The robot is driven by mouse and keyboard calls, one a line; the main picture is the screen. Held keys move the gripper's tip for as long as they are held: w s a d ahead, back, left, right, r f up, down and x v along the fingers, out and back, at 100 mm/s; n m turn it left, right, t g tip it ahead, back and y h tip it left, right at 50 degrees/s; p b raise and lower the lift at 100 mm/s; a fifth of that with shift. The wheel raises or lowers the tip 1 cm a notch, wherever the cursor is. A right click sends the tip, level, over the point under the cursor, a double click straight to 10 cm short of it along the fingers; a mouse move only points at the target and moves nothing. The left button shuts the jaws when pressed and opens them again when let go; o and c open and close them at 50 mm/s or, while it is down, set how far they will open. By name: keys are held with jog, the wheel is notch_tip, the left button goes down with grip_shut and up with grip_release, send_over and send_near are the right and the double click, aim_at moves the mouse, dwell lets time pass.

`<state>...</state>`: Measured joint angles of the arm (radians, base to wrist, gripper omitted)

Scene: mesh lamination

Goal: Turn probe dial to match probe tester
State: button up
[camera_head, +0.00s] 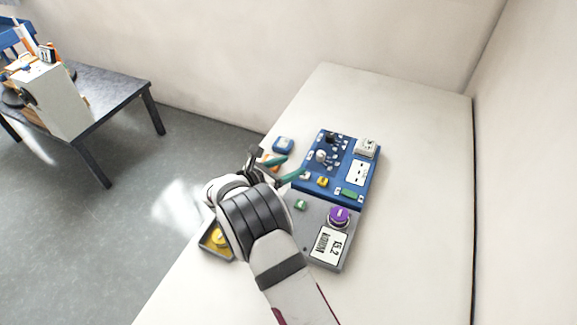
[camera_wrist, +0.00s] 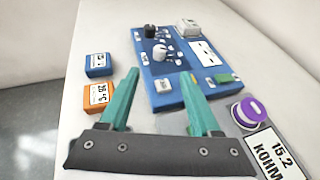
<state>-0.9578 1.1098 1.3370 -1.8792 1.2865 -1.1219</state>
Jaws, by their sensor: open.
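The probe tester is a grey panel (camera_head: 318,254) on the table, with a purple dial (camera_head: 339,216) at its right side and a display (camera_head: 329,245) reading 15.2 KOHM. The purple dial also shows at the right edge of the wrist view (camera_wrist: 248,112), above the display (camera_wrist: 279,155). A blue board (camera_head: 342,145) with knobs and small parts lies just beyond the grey panel. My gripper (camera_wrist: 160,88) has teal fingers spread apart with nothing between them. It is over the left part of the board and panel, left of the purple dial. My arm hides part of the grey panel.
A blue block (camera_head: 283,145) and an orange block (camera_wrist: 98,97) with small displays stand left of the board. A tray (camera_head: 208,240) with a yellow item lies left of my arm. The table (camera_head: 420,200) is clear on the right, up to the wall.

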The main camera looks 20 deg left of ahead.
aim_at(321, 155)
jog(key=shift+s, duration=0.1)
jog(key=d+n+y, duration=0.2)
jog(key=d+n+t+y, duration=0.1)
jog(key=d+n+y, duration=0.1)
jog(key=d, duration=0.1)
jog(key=shift+d+r+y, duration=0.15)
jog(key=shift+r+y, duration=0.05)
jog(key=shift+y, duration=0.1)
jog(key=shift+s+d+f+n+y, duration=0.2)
jog(key=shift+s+f+n+y, duration=0.1)
jog(key=shift+y, duration=0.1)
jog(key=x, duration=1.5)
jog(key=shift+w+f, duration=0.15)
jog(key=shift+f, duration=0.15)
grip_shut()
